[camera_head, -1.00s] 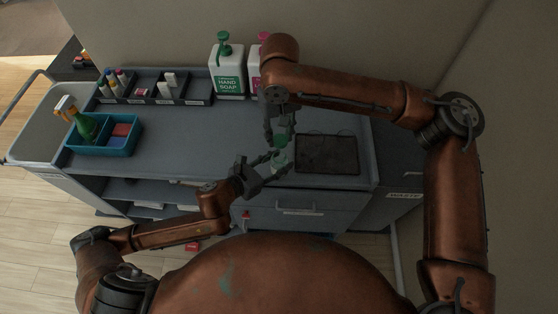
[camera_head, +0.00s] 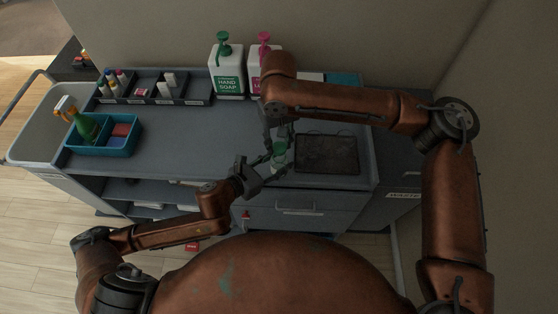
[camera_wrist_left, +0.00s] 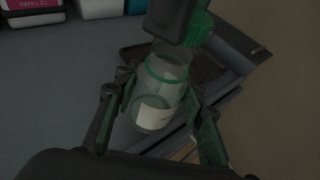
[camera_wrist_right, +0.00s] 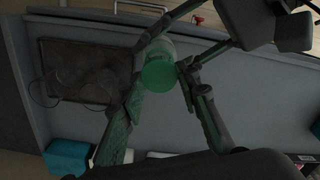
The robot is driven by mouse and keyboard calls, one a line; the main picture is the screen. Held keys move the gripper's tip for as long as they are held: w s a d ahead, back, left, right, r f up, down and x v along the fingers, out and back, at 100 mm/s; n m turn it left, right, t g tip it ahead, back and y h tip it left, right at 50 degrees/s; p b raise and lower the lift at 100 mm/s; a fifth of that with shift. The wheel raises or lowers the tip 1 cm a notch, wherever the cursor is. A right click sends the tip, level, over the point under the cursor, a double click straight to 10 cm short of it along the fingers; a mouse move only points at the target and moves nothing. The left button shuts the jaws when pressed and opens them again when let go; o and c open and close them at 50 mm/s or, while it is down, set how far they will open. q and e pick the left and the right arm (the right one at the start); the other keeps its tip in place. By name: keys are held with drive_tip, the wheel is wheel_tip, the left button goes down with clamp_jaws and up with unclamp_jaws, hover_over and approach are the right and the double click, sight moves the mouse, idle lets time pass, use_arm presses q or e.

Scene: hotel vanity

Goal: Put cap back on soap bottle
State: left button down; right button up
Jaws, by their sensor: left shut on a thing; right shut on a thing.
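A small clear bottle (camera_wrist_left: 160,100) with a white label and a green neck band is held between the fingers of my left gripper (camera_head: 264,166). It stands roughly upright at the cart's front edge. My right gripper (camera_head: 279,138) is shut on a green cap (camera_wrist_right: 158,72), directly above the bottle in the head view. In the left wrist view the cap (camera_wrist_left: 200,28) is above and right of the bottle's mouth, partly hidden by my dark right finger. The cap looks apart from the mouth there; the exact gap is unclear.
A dark tray (camera_head: 327,154) lies right of the bottle. Two large pump bottles, green (camera_head: 227,73) and pink (camera_head: 256,71), stand at the back. A teal caddy (camera_head: 104,137) with a spray bottle is at left. The cart top's middle-left is clear.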

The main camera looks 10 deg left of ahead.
sight(280, 147)
drive_tip(key=shift+s, duration=0.1)
idle(0.7)
drive_tip(key=shift+f, duration=0.9)
drive_tip(key=shift+f, duration=0.55)
drive_tip(key=m, duration=0.5)
drive_tip(key=shift+d, duration=0.1)
drive_tip(key=m, duration=0.5)
drive_tip(key=shift+m, duration=0.4)
drive_tip(key=m, duration=0.8)
drive_tip(key=shift+s+m, duration=0.1)
drive_tip(key=shift+m, duration=0.3)
